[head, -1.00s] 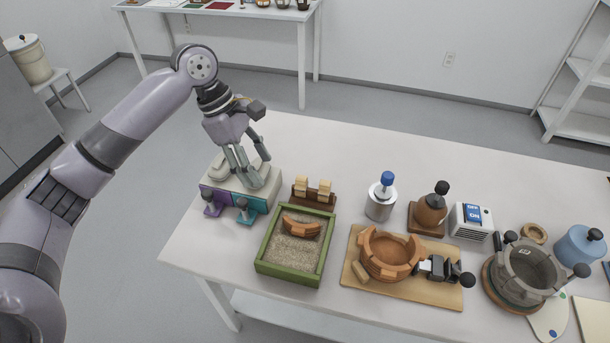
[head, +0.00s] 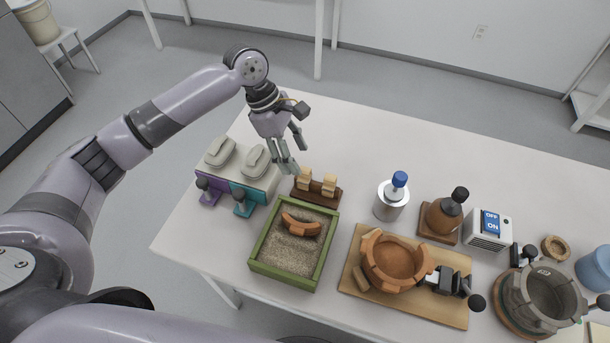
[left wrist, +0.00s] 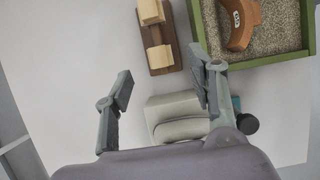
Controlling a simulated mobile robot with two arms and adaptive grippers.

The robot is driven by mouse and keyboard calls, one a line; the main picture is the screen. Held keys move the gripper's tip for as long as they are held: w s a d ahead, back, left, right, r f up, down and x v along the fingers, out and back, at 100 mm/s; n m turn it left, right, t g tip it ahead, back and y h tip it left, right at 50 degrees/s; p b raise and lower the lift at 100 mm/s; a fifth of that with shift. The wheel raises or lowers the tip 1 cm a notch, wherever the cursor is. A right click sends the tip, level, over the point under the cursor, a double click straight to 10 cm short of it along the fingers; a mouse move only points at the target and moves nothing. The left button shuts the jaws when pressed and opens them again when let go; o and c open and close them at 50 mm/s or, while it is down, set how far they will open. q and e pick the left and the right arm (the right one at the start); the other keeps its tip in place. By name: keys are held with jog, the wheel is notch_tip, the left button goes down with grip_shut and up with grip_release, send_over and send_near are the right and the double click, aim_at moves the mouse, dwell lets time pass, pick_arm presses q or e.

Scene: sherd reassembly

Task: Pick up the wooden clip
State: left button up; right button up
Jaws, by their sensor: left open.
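Two pale wooden clips, the left one (head: 305,180) and the right one (head: 329,184), stand side by side on a dark brown rack (head: 315,196) behind the sand tray. In the left wrist view the clips (left wrist: 151,11) (left wrist: 160,58) sit on the rack (left wrist: 159,36) at the top centre, beyond the fingertips. My left gripper (head: 295,160) is open and empty, above and just behind the rack, close to the left clip. Its spread fingers also show in the left wrist view (left wrist: 162,82). My right gripper is not in view.
A green sand tray (head: 258,238) holding an orange sherd (head: 301,224) lies in front of the rack. A grey-topped unit (head: 238,160) with purple and teal fronts stands left. A metal can (head: 390,206) and a board (head: 350,283) with an orange bowl (head: 394,260) are to the right.

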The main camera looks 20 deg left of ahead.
aim_at(305, 176)
pick_arm(q)
jog(key=x, duration=0.2)
jog(key=shift+f, duration=0.35)
jog(key=shift+d+f, duration=0.2)
jog(key=shift+f, duration=0.2)
jog(key=x, duration=0.3)
jog(key=shift+a+f, duration=0.25)
jog(key=shift+f, duration=0.15)
jog(key=shift+w+d+f, duration=0.1)
jog(key=shift+d+f, duration=0.15)
jog(key=shift+f, duration=0.3)
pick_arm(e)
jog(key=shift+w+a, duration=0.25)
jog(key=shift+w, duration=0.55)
pick_arm(q)
jog(key=shift+c, duration=0.4)
jog(key=c, duration=0.8)
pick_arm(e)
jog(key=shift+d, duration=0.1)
pick_arm(q)
jog(key=shift+o, duration=0.2)
